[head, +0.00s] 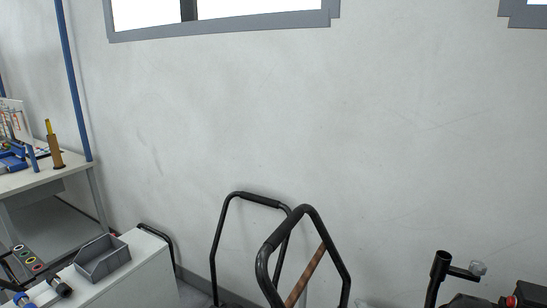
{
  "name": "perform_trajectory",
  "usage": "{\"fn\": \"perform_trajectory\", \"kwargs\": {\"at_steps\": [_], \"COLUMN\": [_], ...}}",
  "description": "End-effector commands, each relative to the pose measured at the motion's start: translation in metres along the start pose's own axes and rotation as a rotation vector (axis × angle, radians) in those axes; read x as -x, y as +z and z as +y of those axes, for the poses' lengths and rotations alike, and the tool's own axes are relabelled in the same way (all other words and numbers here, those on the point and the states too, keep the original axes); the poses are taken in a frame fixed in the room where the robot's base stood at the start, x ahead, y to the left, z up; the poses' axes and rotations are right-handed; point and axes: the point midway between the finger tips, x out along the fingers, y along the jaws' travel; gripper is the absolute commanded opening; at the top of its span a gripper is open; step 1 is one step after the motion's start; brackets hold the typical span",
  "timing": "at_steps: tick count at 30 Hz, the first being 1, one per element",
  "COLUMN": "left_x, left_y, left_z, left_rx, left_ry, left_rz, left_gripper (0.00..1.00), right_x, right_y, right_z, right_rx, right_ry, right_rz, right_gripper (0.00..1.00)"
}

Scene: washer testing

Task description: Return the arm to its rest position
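Neither of my grippers shows in the head view, and I cannot make out either arm. Whether the grippers are open or shut, and whether they hold anything, is hidden from this view.
Two black tubular handles (310,212) stand at the bottom centre before a bare pale wall (300,110). A grey bin (102,258) sits on a white cabinet (145,270) at the lower left. A workbench (35,178) is at the left. A black post (438,270) stands lower right.

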Motion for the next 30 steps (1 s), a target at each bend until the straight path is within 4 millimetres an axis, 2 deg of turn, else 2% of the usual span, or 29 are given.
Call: {"fn": "perform_trajectory", "kwargs": {"at_steps": [1,3,6,12,22,30], "left_x": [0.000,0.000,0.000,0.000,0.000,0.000], "left_y": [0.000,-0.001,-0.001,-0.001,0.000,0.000], "left_z": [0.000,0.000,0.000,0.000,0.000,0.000], "left_rx": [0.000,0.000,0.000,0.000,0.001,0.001], "left_ry": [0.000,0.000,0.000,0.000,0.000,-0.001], "left_rz": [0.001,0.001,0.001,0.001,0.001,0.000], "left_gripper": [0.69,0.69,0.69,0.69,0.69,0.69], "right_x": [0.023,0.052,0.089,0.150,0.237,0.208], "right_y": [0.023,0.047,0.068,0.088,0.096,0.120], "right_z": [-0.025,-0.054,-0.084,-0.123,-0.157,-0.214], "right_rx": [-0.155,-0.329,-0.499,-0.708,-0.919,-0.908], "right_ry": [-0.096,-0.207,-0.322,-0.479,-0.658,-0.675], "right_rz": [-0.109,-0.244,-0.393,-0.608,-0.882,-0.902], "right_gripper": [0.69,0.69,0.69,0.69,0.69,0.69]}}
